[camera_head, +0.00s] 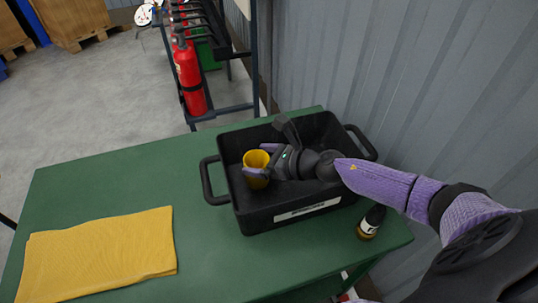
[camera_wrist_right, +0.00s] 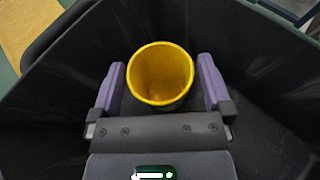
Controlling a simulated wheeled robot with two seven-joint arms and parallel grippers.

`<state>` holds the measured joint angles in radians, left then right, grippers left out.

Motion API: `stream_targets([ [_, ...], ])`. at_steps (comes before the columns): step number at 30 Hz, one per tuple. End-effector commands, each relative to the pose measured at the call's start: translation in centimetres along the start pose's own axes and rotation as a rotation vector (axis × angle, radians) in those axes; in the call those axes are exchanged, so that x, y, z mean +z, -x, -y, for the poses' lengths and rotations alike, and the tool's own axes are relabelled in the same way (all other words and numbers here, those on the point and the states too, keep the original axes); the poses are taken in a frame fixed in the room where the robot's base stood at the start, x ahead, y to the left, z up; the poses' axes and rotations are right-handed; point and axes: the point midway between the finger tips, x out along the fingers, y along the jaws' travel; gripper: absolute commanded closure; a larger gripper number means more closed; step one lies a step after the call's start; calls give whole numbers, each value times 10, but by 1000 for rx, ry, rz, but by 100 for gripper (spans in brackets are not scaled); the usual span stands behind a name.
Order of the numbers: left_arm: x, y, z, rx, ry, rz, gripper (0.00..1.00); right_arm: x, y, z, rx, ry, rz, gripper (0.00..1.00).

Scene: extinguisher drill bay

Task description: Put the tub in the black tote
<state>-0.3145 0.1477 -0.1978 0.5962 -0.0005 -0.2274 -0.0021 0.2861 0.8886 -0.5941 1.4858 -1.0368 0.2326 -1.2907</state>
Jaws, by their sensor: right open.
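The yellow tub (camera_head: 256,160) is inside the black tote (camera_head: 296,218), near its left side, with its open mouth up. It also shows in the right wrist view (camera_wrist_right: 161,75), between the two purple fingers. My right gripper (camera_head: 262,160) reaches into the tote from the right. Its fingers (camera_wrist_right: 163,88) are open on either side of the tub, with a small gap to each side. The tub's base is hidden in the wrist view, so I cannot tell how it meets the tote floor. My left gripper is not in view.
The tote stands on a green table (camera_head: 110,180). A folded yellow cloth (camera_head: 100,255) lies at the front left. A rack with red extinguishers (camera_head: 189,75) is behind the table. A corrugated wall (camera_head: 400,80) rises close behind the tote.

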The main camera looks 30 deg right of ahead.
Motion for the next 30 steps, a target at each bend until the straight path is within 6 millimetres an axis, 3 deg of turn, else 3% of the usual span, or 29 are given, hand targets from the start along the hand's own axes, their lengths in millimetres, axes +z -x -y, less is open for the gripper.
stream_targets([
  [6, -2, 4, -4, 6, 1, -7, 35, -1, 40, -1, 2, 1, -4, 0],
  [12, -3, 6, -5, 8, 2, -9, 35, 0, 61, -1, 2, -1, -2, 0],
  [30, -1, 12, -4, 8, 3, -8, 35, 6, 68, 0, 1, 1, 2, 0],
])
